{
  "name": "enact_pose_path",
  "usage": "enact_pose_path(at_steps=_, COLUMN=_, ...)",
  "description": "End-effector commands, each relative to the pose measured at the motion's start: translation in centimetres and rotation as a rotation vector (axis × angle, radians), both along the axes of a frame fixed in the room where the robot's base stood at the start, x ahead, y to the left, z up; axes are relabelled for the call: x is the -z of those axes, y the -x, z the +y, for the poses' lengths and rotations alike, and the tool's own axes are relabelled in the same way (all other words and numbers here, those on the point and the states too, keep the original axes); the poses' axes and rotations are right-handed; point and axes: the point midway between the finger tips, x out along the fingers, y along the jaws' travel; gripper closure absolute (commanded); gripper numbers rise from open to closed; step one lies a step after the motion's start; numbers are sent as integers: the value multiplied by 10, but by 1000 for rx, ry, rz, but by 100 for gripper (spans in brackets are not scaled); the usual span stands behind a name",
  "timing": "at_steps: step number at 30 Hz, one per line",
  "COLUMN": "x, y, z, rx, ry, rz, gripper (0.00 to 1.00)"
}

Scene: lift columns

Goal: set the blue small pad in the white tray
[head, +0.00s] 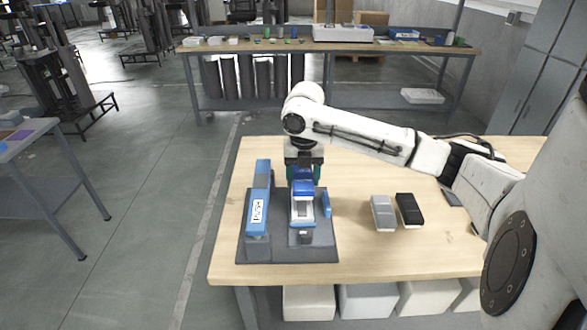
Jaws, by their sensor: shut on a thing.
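My gripper (304,164) points down over the dark grey fixture (262,252) on the wooden table. It is shut on a blue piece (302,187), which I take for the blue small pad; the jaws hide its upper part. Just below and in front of it, a pale rectangular piece with blue edges (303,209) sits in the middle of the fixture. It may be the white tray. I cannot tell whether the held piece touches it. Something green shows beside the jaws.
A long blue part with a label (258,200) stands left on the fixture, and a small blue part (327,205) right. A grey block (382,213) and a black block (409,210) lie to the right. The table's front right is clear. A back bench (280,48) holds a white box (342,34).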

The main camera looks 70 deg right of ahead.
Motion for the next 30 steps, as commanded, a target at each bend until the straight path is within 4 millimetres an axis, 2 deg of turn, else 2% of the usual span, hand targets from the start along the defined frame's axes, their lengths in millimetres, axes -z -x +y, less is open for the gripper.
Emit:
enact_pose_path(at_steps=8, x=15, y=0, z=0, rx=1, ry=0, rz=1, gripper=70)
enact_pose_path(at_steps=21, x=52, y=0, z=0, rx=2, ry=-1, rz=0, gripper=70)
enact_pose_path(at_steps=30, x=57, y=0, z=0, rx=2, ry=1, rz=0, gripper=70)
